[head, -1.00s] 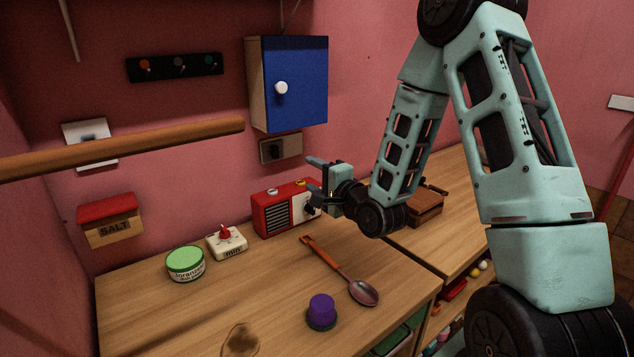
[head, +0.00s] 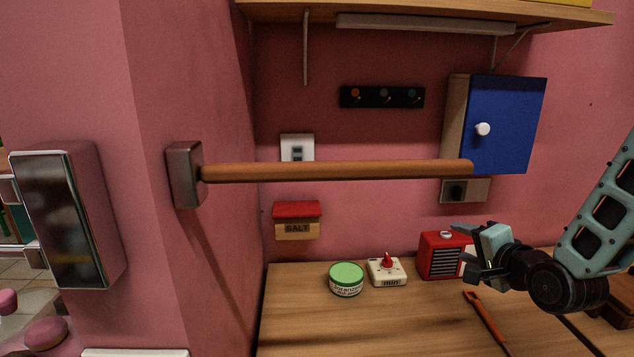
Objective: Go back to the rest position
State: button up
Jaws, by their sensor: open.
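My gripper (head: 468,250) is at the right of the head view, above the counter and in front of the red radio (head: 437,252). Its fingers are apart and point left, with nothing between them. The gripper covers the right part of the radio; I cannot tell whether they touch. My arm (head: 602,215) enters from the right edge.
A wooden bar (head: 340,171) sticks out from the left wall across the view. On the counter (head: 300,320) are a green-lidded tin (head: 346,280), a white timer (head: 387,272) and a wooden-handled utensil (head: 485,320). A blue-doored cabinet (head: 508,125) hangs above.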

jog(key=s+a+f+n+g, duration=0.2)
jog(key=s+a+n+g, duration=0.8)
jog(key=s+a, duration=0.4)
jog(key=s+a+r+n+g+h, duration=0.1)
jog(key=s+n+g, duration=0.1)
jog(key=s+n, duration=0.3)
jog(key=s+a+r+n+g+h, duration=0.1)
jog(key=s+n, duration=0.4)
jog(key=s, duration=0.7)
jog(key=shift+s+a+g, duration=0.35)
jog(key=shift+a+g, duration=0.45)
jog(key=shift+r, duration=0.1)
